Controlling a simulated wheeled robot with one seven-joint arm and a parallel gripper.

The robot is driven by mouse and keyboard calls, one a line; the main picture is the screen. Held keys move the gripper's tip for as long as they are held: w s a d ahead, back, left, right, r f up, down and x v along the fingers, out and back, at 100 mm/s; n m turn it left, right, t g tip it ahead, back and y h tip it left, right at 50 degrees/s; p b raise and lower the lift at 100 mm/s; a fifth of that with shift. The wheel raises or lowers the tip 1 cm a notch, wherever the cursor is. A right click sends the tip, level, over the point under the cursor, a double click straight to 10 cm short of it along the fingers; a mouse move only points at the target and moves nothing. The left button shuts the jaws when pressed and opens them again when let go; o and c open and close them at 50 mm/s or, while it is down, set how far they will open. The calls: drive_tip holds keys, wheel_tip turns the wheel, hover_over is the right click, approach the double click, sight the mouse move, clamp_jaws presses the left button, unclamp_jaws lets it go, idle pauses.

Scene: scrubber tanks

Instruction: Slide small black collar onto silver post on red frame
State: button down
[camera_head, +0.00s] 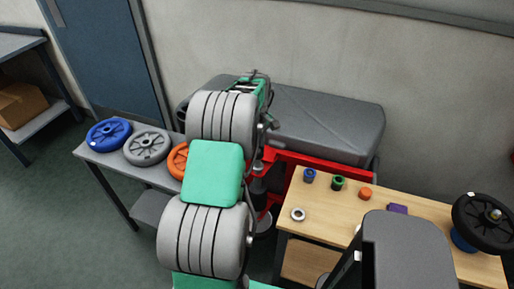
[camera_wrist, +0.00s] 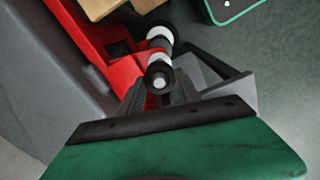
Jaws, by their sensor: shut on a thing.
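In the wrist view, my gripper (camera_wrist: 163,88) is shut on the small black collar (camera_wrist: 152,74), with a dark finger on either side. A round silver end shows in the middle of the collar. Behind it, in line, is the silver post (camera_wrist: 158,42) with dark bands, standing out from the red frame (camera_wrist: 92,45). The collar appears lined up with the post and at its end; how far it is around the post I cannot tell. In the head view, the red frame (camera_head: 318,163) shows beside the bench, and my arm hides the gripper and collar.
A wooden table (camera_head: 430,207) at right holds a blue collar (camera_head: 309,176), a green collar (camera_head: 338,183), an orange piece (camera_head: 365,194), a silver ring (camera_head: 298,214) and a black wheel (camera_head: 486,224). Coloured discs (camera_head: 147,146) lie on a left shelf.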

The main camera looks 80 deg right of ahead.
drive_tip(key=shift+f, duration=0.95)
idle(2.1)
drive_tip(key=c, duration=0.8)
unclamp_jaws()
drive_tip(key=shift+o, duration=0.2)
drive_tip(key=shift+r, duration=0.1)
drive_tip(key=shift+r+p, duration=2.95)
drive_tip(key=shift+r, duration=1.95)
